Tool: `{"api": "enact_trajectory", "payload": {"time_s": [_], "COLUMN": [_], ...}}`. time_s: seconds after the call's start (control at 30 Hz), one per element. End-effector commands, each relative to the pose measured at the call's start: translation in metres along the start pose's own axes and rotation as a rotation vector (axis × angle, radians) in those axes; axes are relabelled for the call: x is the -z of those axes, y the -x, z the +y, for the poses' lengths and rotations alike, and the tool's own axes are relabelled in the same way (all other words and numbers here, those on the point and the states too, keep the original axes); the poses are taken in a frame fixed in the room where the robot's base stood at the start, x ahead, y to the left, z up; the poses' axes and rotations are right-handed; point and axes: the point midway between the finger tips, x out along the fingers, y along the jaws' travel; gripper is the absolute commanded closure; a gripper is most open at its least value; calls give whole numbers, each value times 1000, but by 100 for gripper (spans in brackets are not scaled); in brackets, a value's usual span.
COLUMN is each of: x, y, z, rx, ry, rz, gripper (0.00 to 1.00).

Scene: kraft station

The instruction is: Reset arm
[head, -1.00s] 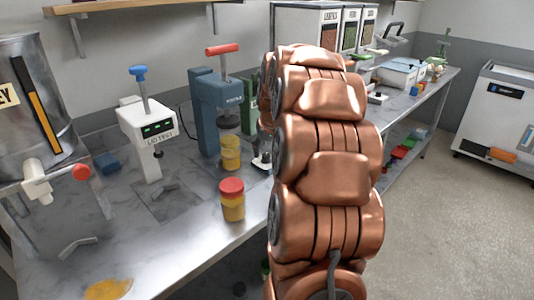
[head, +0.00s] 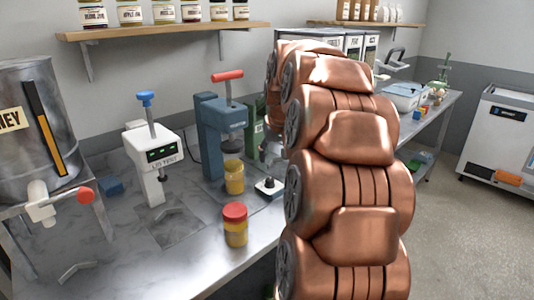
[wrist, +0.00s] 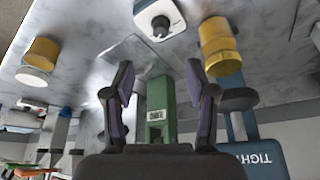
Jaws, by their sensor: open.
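My copper arm (head: 345,180) fills the middle-right of the head view and hides most of my gripper there. In the wrist view my gripper (wrist: 162,95) has its two dark fingers spread apart with nothing held between them. A green device (wrist: 158,110) shows beyond the gap between the fingers. A yellow jar (wrist: 218,45) is beside the right finger, near the blue press (wrist: 252,158). In the head view that open-looking yellow jar (head: 234,177) stands under the blue press (head: 212,135).
A red-lidded yellow jar (head: 235,225) stands near the counter's front edge, left of my arm. A white device with a blue knob (head: 152,150) and a metal honey tank (head: 40,130) are further left. A shelf (head: 160,31) with jars is above.

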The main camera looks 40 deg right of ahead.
Motion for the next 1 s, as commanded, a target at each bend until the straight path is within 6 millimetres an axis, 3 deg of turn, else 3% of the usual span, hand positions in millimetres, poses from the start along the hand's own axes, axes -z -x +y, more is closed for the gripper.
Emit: {"api": "enact_trajectory", "payload": {"time_s": [0.3,0.47,0.57,0.7,0.83,1.0], "x": [-1,-19,-50,-106,-164,-242], "y": [1,9,15,28,40,57], "z": [-2,-33,-70,-120,-151,-174], "rx": [1,22,48,80,95,103], "ry": [3,48,108,200,283,382], "rz": [-1,-31,-83,-164,-241,-334], "gripper": [43,43,43,43,43,43]}}
